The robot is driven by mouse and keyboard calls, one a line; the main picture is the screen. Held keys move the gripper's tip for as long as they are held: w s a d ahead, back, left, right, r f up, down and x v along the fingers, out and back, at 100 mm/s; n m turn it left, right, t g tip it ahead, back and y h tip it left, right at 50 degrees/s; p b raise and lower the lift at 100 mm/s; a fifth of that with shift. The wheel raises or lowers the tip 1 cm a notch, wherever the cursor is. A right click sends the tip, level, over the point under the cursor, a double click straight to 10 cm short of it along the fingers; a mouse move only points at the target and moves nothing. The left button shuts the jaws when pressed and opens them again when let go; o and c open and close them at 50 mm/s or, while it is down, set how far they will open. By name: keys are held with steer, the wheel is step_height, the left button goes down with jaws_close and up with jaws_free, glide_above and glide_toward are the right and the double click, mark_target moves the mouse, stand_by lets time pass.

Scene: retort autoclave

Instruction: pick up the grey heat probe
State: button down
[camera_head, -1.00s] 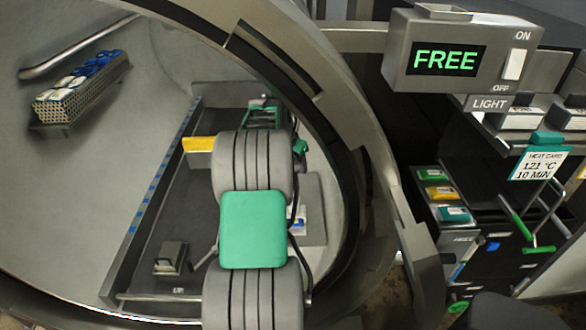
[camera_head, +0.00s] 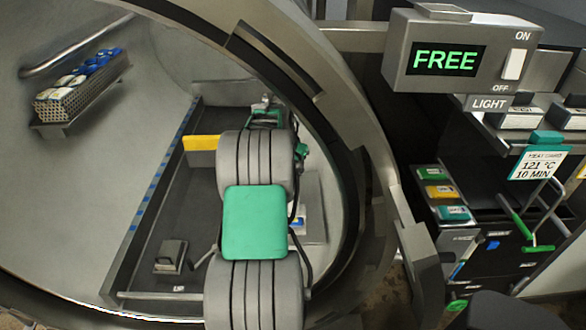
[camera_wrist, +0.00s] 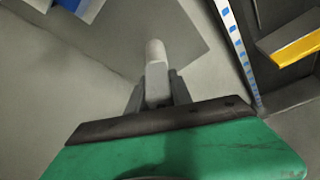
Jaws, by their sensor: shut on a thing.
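In the wrist view, my gripper (camera_wrist: 157,92) is shut on the grey heat probe (camera_wrist: 155,55). The probe is a pale grey, round-ended piece that sticks out past the dark fingers. A grey metal surface lies beyond its tip; I cannot tell whether the two touch. In the head view, my arm reaches into the round chamber and hides most of its own far end. The probe cannot be made out there.
A perforated basket (camera_head: 80,90) with blue and white packs sits on the chamber's left wall. A yellow block (camera_head: 201,142) stands at the tray's back. A small grey block (camera_head: 170,256) lies on the dark tray floor (camera_head: 150,215). The chamber's thick rim (camera_head: 345,120) curves around my arm.

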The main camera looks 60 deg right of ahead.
steer(key=shift+r, duration=0.1)
stand_by(0.3)
step_height(320, 180, up, 10)
steer(key=shift+f, duration=0.1)
